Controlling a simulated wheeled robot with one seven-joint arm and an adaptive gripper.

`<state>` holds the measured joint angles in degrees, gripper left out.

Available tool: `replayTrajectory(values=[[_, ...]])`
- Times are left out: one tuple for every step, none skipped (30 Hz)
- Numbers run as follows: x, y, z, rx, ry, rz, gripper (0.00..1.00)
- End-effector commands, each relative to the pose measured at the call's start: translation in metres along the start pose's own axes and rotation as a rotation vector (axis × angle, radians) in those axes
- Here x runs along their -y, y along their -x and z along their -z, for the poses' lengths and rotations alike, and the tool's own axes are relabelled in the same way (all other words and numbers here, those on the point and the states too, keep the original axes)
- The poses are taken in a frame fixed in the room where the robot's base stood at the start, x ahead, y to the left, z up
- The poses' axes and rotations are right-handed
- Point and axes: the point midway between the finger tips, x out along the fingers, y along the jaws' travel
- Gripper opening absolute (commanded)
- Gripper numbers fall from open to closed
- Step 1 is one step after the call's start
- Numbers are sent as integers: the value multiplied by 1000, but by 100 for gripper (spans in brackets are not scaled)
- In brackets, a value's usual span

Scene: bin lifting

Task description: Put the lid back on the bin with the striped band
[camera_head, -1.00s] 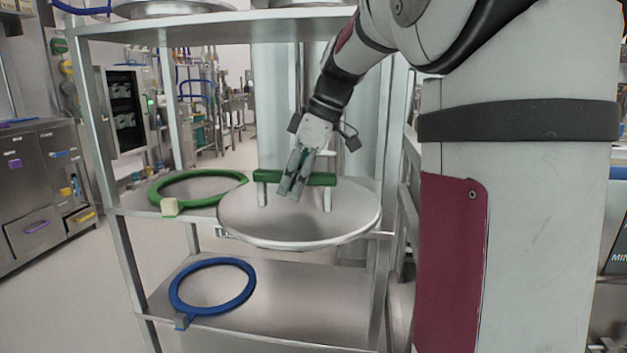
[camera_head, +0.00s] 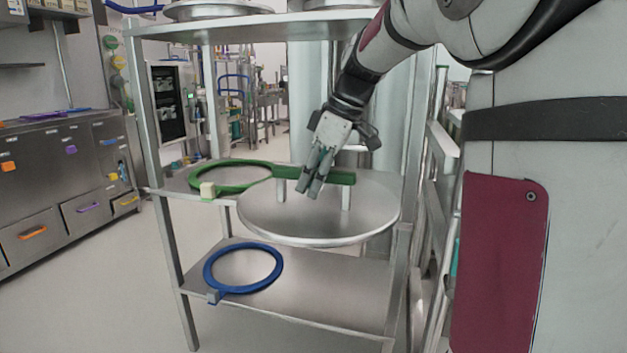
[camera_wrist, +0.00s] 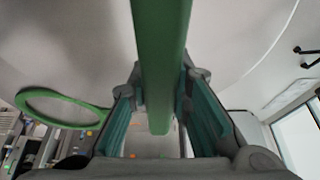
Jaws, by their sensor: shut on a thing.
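The lid (camera_head: 374,212) is a round, pale metal disc with a green bar handle (camera_head: 342,178) on two posts. My gripper (camera_head: 316,186) is shut on the green handle and holds the lid roughly level, in front of the shelf rack. In the wrist view the green handle (camera_wrist: 162,60) runs between the two fingers, and the lid (camera_wrist: 235,45) spreads out behind it. No bin with a striped band shows in either view.
A metal shelf rack (camera_head: 330,290) stands around and behind the lid. A green ring (camera_head: 200,183) lies on its middle shelf at the left, and a blue ring (camera_head: 275,268) lies on the lower shelf. Drawer cabinets (camera_head: 75,190) stand at the left, with open floor between.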

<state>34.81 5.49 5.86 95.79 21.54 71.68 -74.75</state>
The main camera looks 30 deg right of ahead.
Motion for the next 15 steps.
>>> replayTrajectory(values=[[0, 4, 2, -4, 2, -6, 0], [0, 5, 3, -4, 2, -6, 0], [0, 6, 3, -4, 2, -6, 0], [-1, 7, 4, -4, 2, -6, 0], [-1, 8, 4, -4, 2, -6, 0], [-1, 10, 5, -4, 2, -6, 0], [-1, 11, 5, -4, 2, -6, 0], [-1, 12, 6, -4, 2, -6, 0], [0, 14, 6, -4, 2, -6, 0], [0, 15, 7, -4, 2, -6, 0], [0, 16, 8, -4, 2, -6, 0], [0, 18, 8, -4, 2, -5, 0], [0, 19, 9, -4, 2, -5, 0], [0, 20, 9, -4, 2, -5, 0], [0, 22, 10, -4, 2, -5, 0]])
